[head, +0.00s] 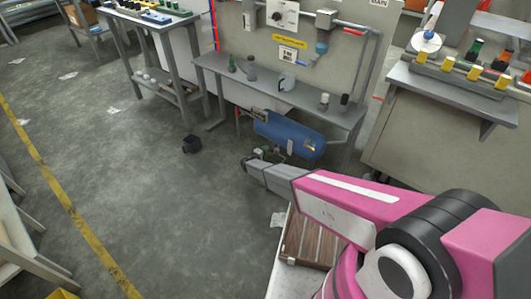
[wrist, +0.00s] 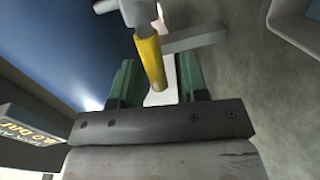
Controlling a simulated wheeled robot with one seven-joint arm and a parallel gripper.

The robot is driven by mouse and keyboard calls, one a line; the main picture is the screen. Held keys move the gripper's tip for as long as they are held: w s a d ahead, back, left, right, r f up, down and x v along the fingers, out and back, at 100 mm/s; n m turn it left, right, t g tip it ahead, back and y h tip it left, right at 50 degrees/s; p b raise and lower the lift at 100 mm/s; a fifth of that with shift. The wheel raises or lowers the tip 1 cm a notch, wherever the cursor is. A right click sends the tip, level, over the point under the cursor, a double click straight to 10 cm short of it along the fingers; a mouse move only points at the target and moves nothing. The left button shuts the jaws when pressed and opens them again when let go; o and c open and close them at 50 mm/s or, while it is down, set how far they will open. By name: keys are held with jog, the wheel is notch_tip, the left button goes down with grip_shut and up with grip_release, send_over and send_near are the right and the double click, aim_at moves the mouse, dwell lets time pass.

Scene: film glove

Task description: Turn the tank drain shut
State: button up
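The blue tank (head: 290,135) lies under the long grey bench in the head view. It fills the left of the wrist view (wrist: 55,45). The tank drain shows in the wrist view as a pale grey valve body (wrist: 145,13) with a yellow handle (wrist: 149,62). My gripper (wrist: 157,64) is open. Its two green fingers stand on either side of the yellow handle, with gaps visible on both sides. The handle points toward the gripper's palm. In the head view my arm reaches to the tank's near side, and the gripper's fingers are hard to make out there.
A label plate (wrist: 30,130) stands at the lower left of the wrist view. The grey bench (head: 250,83) above the tank carries bottles and jars. The floor (head: 120,170) left of my arm is mostly clear.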

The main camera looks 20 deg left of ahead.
jog(key=v, duration=1)
jog(key=shift+s, duration=0.4)
jog(key=shift+a+r, duration=0.1)
jog(key=shift+a, duration=0.05)
